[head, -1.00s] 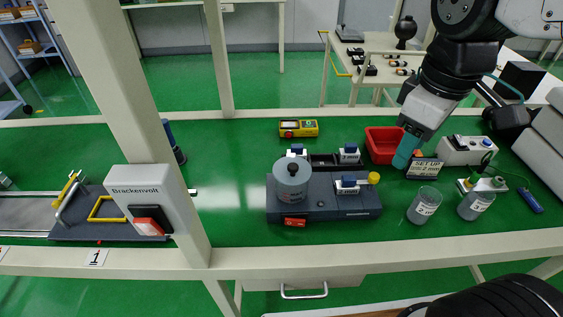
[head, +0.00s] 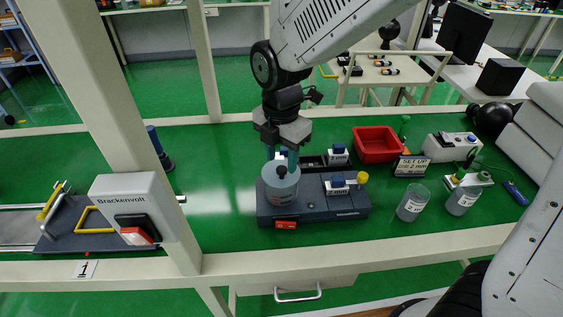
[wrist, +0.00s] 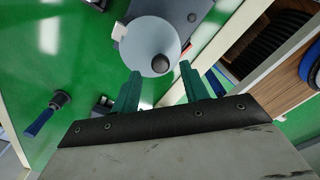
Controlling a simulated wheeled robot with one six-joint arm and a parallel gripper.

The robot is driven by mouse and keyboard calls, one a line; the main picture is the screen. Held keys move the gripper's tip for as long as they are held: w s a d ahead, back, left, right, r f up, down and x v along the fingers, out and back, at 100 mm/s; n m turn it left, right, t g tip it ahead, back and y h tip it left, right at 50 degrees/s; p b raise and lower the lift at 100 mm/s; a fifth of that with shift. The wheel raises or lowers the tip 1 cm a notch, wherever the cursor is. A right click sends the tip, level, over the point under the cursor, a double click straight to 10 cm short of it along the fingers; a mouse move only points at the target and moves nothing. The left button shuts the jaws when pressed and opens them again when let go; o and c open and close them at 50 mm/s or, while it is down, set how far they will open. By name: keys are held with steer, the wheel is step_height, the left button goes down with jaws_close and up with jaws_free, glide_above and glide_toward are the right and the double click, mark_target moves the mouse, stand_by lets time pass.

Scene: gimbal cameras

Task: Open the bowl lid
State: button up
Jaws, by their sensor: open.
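The bowl (head: 281,188) is a grey round container on the left part of a dark grey device. Its lid (head: 280,178) is on top, with a dark round knob (head: 281,171) in the middle. In the wrist view the lid (wrist: 148,40) is a pale disc with the knob (wrist: 160,64) near its lower edge. My gripper (head: 282,158) is above the bowl, pointing down, with teal fingers. In the wrist view its two fingers (wrist: 160,88) are apart and the knob shows ahead, roughly between them. I cannot tell whether they touch it.
A red bin (head: 377,146) and two beakers (head: 411,205) stand to the right. A frame post with a white box (head: 132,208) is at left. Green bench is clear between them.

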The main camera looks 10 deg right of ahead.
mark_target(281, 166)
steer(key=shift+f, duration=1.2)
jaws_close()
